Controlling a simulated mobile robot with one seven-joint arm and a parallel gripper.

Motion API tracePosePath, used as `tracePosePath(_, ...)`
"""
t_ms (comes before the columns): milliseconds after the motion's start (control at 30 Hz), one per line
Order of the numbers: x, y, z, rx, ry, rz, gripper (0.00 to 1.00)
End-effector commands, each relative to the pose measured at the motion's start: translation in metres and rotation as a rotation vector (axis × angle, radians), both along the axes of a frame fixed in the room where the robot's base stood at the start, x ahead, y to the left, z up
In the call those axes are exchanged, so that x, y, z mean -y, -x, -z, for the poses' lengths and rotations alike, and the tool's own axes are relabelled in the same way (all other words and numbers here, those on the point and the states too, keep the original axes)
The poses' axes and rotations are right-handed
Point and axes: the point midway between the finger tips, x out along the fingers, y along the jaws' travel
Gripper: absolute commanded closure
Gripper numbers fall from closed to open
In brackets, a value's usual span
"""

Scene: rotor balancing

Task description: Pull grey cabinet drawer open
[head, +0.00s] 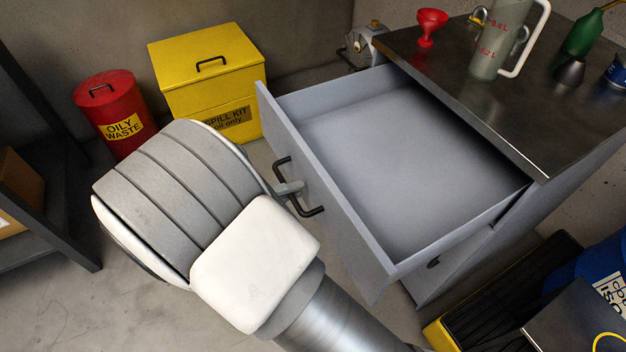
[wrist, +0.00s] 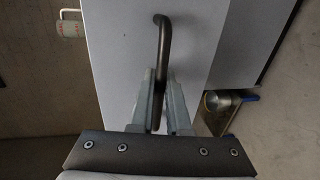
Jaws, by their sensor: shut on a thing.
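The grey cabinet (head: 575,178) stands at the right in the head view. Its top drawer (head: 400,160) is pulled well out, and its inside looks empty. The drawer front carries a black bar handle (head: 312,210), which also shows in the wrist view (wrist: 163,35). My gripper (head: 289,188) is at this handle, with most of it hidden behind my arm in the head view. In the wrist view my gripper's fingers (wrist: 160,90) are shut on the handle, one on each side of the bar.
A red funnel (head: 431,27), a clear measuring jug (head: 500,40) and a green bottle (head: 584,34) stand on the cabinet top. A yellow spill kit box (head: 207,75) and a red oily waste bin (head: 110,112) stand behind. A dark shelf frame (head: 50,235) is at the left. A black-and-yellow tray (head: 480,300) lies at the lower right.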

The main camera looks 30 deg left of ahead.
Motion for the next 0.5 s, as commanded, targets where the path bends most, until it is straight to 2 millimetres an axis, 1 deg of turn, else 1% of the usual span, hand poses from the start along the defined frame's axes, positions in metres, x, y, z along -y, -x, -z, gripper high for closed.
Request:
tracePosePath(100, -0.0048, 0.0077, 0.0003, 0.000, 0.001, -0.001, 1.00)
tracePosePath(200, -0.0067, 0.0110, 0.0003, 0.000, 0.001, -0.001, 1.00)
tracePosePath(500, -0.0080, 0.0128, 0.0000, 0.000, 0.000, 0.000, 1.00)
